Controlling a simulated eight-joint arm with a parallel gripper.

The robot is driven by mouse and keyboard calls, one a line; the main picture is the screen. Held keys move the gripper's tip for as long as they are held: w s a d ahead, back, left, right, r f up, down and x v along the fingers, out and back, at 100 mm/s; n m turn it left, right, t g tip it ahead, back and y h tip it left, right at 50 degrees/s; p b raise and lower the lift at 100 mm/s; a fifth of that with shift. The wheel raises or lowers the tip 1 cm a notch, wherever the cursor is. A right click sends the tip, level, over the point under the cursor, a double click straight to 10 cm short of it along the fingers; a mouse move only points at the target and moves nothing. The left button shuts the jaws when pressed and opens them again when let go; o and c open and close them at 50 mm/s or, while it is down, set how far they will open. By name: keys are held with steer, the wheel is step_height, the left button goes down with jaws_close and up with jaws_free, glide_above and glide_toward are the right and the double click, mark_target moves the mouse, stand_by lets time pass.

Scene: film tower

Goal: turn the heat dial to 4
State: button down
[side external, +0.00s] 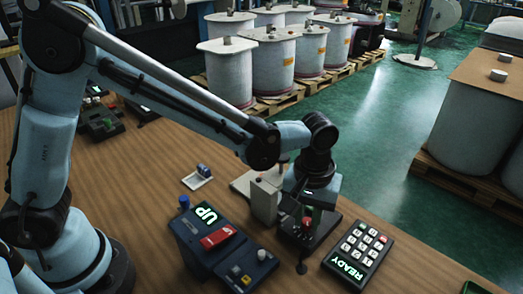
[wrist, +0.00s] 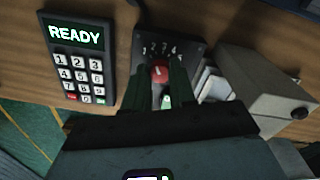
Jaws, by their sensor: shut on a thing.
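The heat dial (wrist: 160,72) is a red knob on a dark box (wrist: 192,52), with small pale numerals in an arc on its far side. The dial's pointer setting is too small to read. My gripper (wrist: 161,80) has its two dark green fingers on either side of the knob and is shut on it. In the side external view, my gripper (side external: 303,214) reaches down over the same dark box (side external: 325,228), right of the blue control unit. There, my gripper hides much of the dial.
A keypad reading READY (side external: 358,245) stands right of the dial box. A blue unit showing UP (side external: 220,245), with a red switch, stands to its left. A beige box (wrist: 265,85) sits close beside the dial box. The table's edge is near.

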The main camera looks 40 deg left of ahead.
mark_target(306, 220)
steer(key=m, duration=0.6)
steer(key=shift+m, duration=0.3)
steer(key=m, duration=0.5)
steer(key=shift+m, duration=0.3)
steer(key=c, duration=0.9)
jaws_free()
step_height(306, 220, up, 12)
steer(key=shift+w+a+r, duration=0.1)
steer(key=shift+w+a, duration=0.05)
